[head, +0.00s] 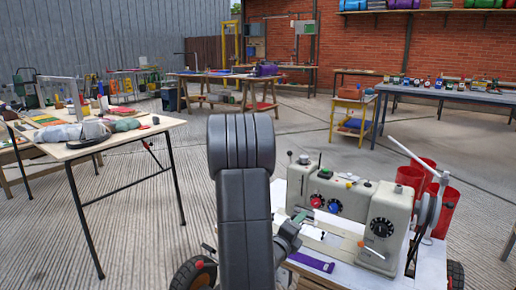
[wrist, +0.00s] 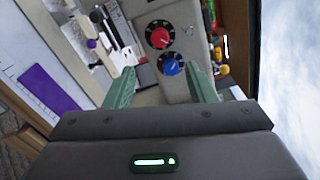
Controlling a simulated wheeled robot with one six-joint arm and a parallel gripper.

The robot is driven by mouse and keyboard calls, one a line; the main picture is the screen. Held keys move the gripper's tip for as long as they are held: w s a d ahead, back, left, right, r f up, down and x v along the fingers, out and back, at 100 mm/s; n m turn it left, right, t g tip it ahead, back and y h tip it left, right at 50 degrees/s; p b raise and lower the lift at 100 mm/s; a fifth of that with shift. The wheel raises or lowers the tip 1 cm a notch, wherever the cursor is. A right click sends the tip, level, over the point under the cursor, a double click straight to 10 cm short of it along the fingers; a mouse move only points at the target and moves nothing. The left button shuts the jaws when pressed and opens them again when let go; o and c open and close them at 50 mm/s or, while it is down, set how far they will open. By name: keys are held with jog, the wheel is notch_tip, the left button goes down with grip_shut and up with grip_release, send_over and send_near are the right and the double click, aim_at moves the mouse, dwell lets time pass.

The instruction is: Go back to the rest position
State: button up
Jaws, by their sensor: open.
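My arm rises in the middle of the head view. My gripper (head: 290,232) is partly hidden behind it, at the left end of a cream sewing machine (head: 381,215). In the wrist view, the two green fingers of my gripper (wrist: 162,90) are apart, with nothing held between them. A red knob (wrist: 159,34) and a blue knob (wrist: 170,64) on the machine's face show in the gap beyond the fingers. I cannot tell whether a finger touches the machine.
The machine stands on a white-topped table with a purple strip (head: 312,262). Red bins (head: 444,205) stand behind it at right. A cluttered folding table (head: 139,137) is at left. A yellow cart (head: 353,120) and a long bench (head: 450,95) stand farther back. Bare floor lies between.

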aim_at(315, 204)
jog(key=b+x, duration=0.2)
jog(key=x, duration=1)
jog(key=shift+w+d, duration=0.15)
jog(key=n+p, duration=0.2)
jog(key=n, duration=0.1)
jog(key=shift+r, duration=0.25)
jog(key=n+p, duration=0.4)
jog(key=p, duration=0.1)
jog(key=n+p, duration=0.6)
jog(key=p, duration=0.6)
jog(key=n+p, duration=0.3)
jog(key=p, duration=0.3)
jog(key=shift+n, duration=0.4)
jog(key=shift+f+n+p, duration=0.1)
jog(key=shift+n+p, duration=0.4)
jog(key=shift+p, duration=0.4)
